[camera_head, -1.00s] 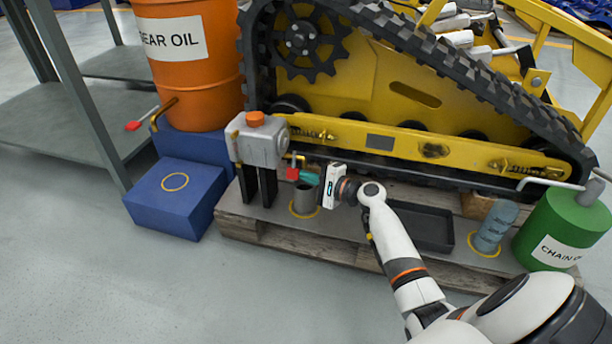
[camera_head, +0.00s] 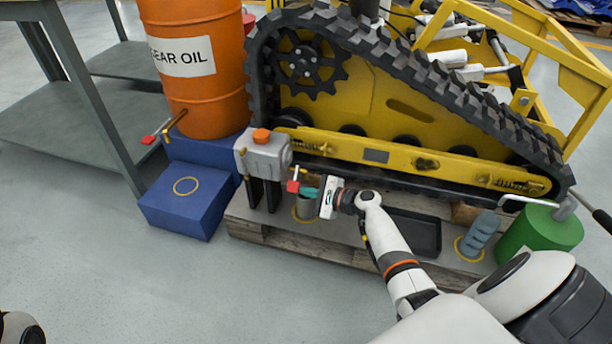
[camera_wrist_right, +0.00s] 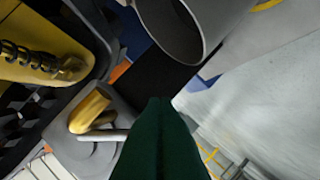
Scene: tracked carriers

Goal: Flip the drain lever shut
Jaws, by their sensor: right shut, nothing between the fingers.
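A small lever with a red end (camera_head: 293,187) sits on a brass valve at the front of the grey tank (camera_head: 268,158) with the orange cap. My right gripper (camera_head: 309,193) is shut and empty, its green fingertips just right of the red end. I cannot tell whether they touch. In the right wrist view the shut green fingers (camera_wrist_right: 160,140) point toward the dark tank support, with a brass fitting (camera_wrist_right: 92,108) to their left. The red end is not visible there. A grey cup (camera_head: 305,209) stands below the fingertips; it also shows in the wrist view (camera_wrist_right: 180,25).
An orange gear oil drum (camera_head: 200,95) with its own red-handled tap (camera_head: 148,139) stands at left above a blue box (camera_head: 182,214). The yellow tracked carrier (camera_head: 360,100) is close behind. A black tray (camera_head: 415,235) and green can (camera_head: 540,235) lie right.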

